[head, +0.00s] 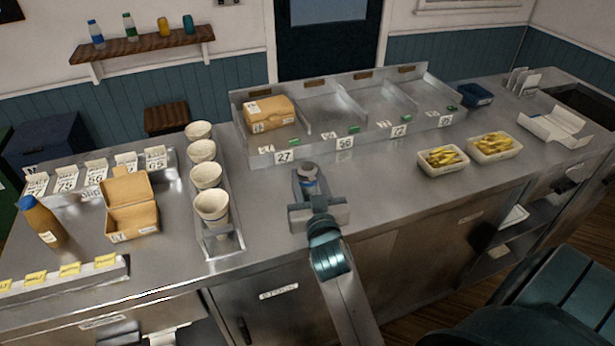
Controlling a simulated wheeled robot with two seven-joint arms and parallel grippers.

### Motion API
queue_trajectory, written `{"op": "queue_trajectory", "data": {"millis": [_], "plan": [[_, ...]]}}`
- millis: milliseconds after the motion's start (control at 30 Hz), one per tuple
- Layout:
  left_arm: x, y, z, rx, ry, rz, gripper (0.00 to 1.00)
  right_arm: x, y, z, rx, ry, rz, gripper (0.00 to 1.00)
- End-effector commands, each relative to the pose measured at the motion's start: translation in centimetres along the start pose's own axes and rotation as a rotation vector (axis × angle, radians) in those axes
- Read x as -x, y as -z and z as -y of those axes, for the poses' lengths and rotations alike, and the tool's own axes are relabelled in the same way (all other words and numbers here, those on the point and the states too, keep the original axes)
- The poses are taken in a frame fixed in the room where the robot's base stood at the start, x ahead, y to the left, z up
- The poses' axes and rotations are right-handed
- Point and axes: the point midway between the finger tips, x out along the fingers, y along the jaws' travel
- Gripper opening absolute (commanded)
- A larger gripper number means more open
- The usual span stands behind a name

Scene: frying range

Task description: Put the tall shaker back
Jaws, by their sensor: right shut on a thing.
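A shaker (308,170) with a grey top and a bluish body stands about upright near the middle of the steel counter. My right gripper (309,190) is shut on this shaker, with its fingers on either side. The gripper hides the lower part, so I cannot tell whether its base touches the counter or how tall it is. My left gripper is not in view.
A steel rack (275,147) with numbered cards and a cardboard box (269,112) stands behind. Cups in a holder (222,243), an open carton (133,218) and a brown bottle (42,222) are left. Fries trays (442,168) are right. Counter between the shaker and fries is clear.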

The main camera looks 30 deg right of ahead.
Motion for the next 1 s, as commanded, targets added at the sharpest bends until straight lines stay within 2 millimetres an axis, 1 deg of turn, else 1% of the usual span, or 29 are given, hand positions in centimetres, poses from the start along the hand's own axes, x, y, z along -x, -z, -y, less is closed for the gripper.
{"op": "queue_trajectory", "data": {"millis": [433,467,500,533,1000], "plan": [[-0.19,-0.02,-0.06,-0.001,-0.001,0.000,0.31,0.00,-0.54,0.01,0.000,0.001,-0.002,0.00],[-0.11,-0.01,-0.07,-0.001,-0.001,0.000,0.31,0.01,-0.50,0.00,0.000,0.001,-0.001,0.45],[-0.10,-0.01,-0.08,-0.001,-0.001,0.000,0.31,0.01,-0.48,0.00,0.000,0.001,-0.001,0.54],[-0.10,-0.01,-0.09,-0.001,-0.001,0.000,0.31,0.01,-0.48,0.00,0.000,0.001,-0.001,0.56],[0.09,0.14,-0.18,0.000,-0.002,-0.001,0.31,-0.05,-0.20,0.02,0.000,0.001,-0.001,0.56]]}}
